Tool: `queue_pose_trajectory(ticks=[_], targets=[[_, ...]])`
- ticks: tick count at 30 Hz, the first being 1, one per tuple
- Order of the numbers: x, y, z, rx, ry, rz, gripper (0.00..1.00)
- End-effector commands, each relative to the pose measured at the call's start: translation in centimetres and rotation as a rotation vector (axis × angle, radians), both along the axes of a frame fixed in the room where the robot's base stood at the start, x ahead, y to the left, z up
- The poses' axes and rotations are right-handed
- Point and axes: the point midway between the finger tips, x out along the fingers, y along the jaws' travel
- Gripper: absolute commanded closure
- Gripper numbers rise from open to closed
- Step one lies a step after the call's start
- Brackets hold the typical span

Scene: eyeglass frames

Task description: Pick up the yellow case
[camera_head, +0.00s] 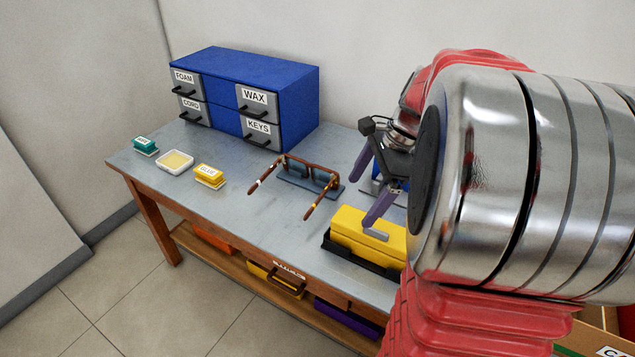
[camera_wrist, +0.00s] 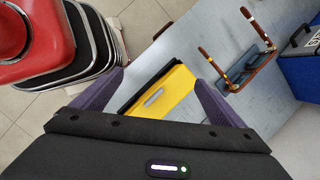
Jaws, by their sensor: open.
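The yellow case (camera_head: 362,236) lies in a black tray (camera_head: 357,261) near the front edge of the table, at its right part. My gripper (camera_head: 366,198) is open and empty, above the case and slightly towards the back. My arm hides the right end of the case in the head view. In the wrist view the yellow case (camera_wrist: 165,93), with a grey handle-like piece on it, shows beyond and between the two purple fingers of my gripper (camera_wrist: 160,92). The fingers are apart from the case.
Brown eyeglasses (camera_head: 297,172) rest on a blue-grey stand behind the case. A blue drawer cabinet (camera_head: 240,65) stands at the back. A teal box (camera_head: 145,146), a pale dish (camera_head: 175,161) and a yellow labelled box (camera_head: 210,176) sit at the left. The table's front middle is clear.

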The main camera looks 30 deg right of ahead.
Motion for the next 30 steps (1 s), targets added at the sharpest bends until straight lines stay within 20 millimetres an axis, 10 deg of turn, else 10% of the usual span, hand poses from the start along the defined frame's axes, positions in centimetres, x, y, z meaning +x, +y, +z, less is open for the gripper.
queue_pose_trajectory(ticks=[13,30], targets=[[-2.8,-12.7,-4.5,0.336,0.130,-0.657,0.07],[-3.1,-13.8,-5.4,0.380,0.145,-0.731,0.07]])
